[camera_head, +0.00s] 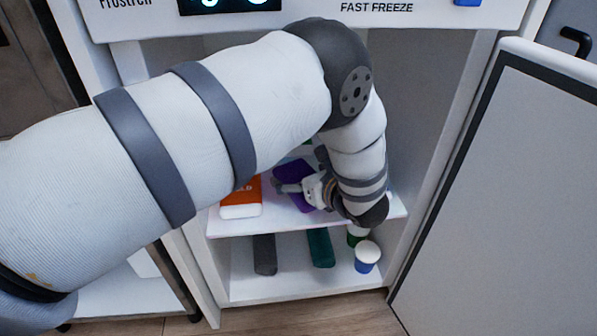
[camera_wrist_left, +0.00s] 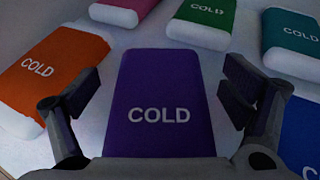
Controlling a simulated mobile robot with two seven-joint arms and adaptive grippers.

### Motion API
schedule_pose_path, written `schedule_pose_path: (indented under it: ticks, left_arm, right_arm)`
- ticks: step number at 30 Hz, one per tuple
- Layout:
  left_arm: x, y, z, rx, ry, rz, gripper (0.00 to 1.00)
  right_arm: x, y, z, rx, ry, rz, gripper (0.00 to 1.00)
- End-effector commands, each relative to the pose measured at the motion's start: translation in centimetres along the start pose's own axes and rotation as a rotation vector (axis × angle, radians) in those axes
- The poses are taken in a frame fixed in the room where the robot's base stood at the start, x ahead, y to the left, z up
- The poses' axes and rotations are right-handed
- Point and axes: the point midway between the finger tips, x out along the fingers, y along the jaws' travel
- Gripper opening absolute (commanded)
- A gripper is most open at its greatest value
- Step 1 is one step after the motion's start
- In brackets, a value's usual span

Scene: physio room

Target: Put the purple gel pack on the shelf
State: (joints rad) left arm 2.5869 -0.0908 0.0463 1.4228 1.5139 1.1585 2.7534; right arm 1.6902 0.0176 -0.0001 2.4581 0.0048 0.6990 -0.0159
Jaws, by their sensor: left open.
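The purple gel pack (camera_wrist_left: 160,90), marked COLD, lies on the upper shelf (camera_head: 275,222) inside the open freezer. It shows partly in the head view (camera_head: 293,172), behind my left gripper and arm. My left gripper (camera_head: 283,188) is open above the pack. In the left wrist view its two fingers (camera_wrist_left: 163,88) stand on either side of the pack, with gaps to both sides. My right gripper is not in view.
An orange pack (camera_wrist_left: 50,68) lies to the left, green (camera_wrist_left: 200,20) and teal (camera_wrist_left: 292,42) packs behind, a blue one (camera_wrist_left: 300,135) at right. The lower shelf holds a grey roll (camera_head: 265,254), a green roll (camera_head: 320,248) and tubs (camera_head: 367,256). The freezer door (camera_head: 500,200) stands open at right.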

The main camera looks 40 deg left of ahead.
Motion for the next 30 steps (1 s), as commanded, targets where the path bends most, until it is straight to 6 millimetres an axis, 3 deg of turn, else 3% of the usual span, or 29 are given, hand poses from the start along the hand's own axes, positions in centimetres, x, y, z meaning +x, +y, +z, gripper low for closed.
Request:
schedule_pose_path:
  ticks: [6,12,17,30]
  left_arm:
    - [-6.2,-0.1,0.6,-0.002,0.001,-0.005,0.93]
    - [-10.3,0.0,0.3,0.000,0.001,-0.003,0.93]
    - [-11.4,0.0,0.1,0.001,0.000,-0.001,0.93]
    - [-11.4,0.0,0.0,0.001,0.001,-0.001,0.93]
  right_arm:
    - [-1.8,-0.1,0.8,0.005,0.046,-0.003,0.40]
    - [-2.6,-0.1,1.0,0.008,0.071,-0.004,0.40]
    - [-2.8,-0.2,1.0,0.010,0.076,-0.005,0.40]
    - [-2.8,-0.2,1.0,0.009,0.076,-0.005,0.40]
